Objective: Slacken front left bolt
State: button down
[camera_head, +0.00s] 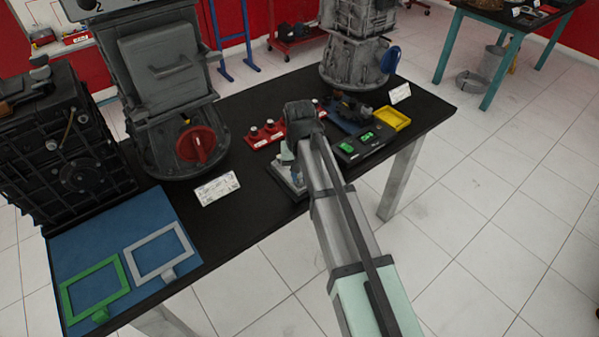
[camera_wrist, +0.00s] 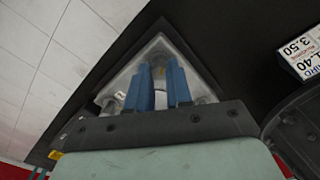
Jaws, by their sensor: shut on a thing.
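In the wrist view my gripper (camera_wrist: 161,88) points down with its two blue fingers at a light grey metal plate (camera_wrist: 133,71). The fingers are shut on a bolt (camera_wrist: 159,73) that shows only in part between them. Other round, pale fittings sit on the plate beside the fingers, partly hidden by the gripper body. In the head view my gripper (camera_head: 297,174) is low over the same plate (camera_head: 288,188), at the table's front edge. My arm covers much of the plate there, and the bolt cannot be made out.
A blue mat (camera_head: 118,228) with two frames lies left.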

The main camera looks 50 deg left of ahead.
aim_at(300, 176)
jog(key=shift+n, duration=0.4)
jog(key=c, duration=1)
grip_release()
jog(key=shift+r, duration=0.1)
notch_tip(300, 176, up, 14)
jog(key=shift+f, duration=0.2)
